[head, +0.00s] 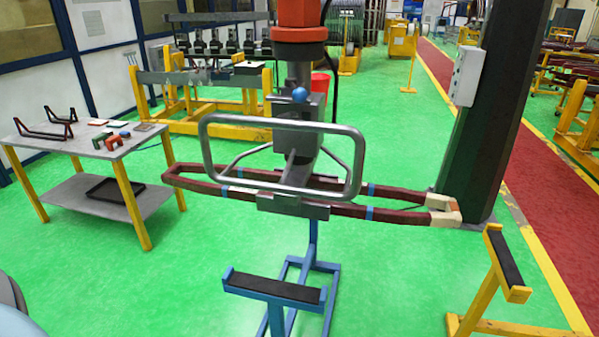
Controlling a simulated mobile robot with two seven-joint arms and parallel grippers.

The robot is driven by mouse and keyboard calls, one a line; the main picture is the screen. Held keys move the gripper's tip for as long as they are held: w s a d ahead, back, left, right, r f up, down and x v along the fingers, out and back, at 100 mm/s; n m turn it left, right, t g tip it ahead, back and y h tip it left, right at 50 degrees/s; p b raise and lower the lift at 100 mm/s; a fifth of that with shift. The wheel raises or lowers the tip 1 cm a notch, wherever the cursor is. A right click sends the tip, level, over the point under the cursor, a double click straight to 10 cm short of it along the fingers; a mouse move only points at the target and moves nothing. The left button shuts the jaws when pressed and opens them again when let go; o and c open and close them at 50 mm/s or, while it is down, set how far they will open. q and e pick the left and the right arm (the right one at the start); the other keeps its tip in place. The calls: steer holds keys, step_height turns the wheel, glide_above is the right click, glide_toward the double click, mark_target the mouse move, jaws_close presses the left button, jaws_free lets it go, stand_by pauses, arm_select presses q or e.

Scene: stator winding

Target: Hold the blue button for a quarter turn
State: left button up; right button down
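The blue button (299,94) is a small round knob on the front of the dark grey lifting head (300,132). It stands just above a looped metal handle (208,150). The head hangs below an orange-red hoist part (300,14). A long dark red coil (385,212) with blue bands and pale right-hand ends lies level in the clamp (292,206) under the head. Nothing is touching the button. Neither of my grippers shows in the head view.
A blue stand (273,289) with a black-padded top is below the coil. A yellow padded stand (487,300) is at lower right. A grey table (85,147) with small parts is at left. A dark column (490,120) rises right of the coil. Green floor is open between them.

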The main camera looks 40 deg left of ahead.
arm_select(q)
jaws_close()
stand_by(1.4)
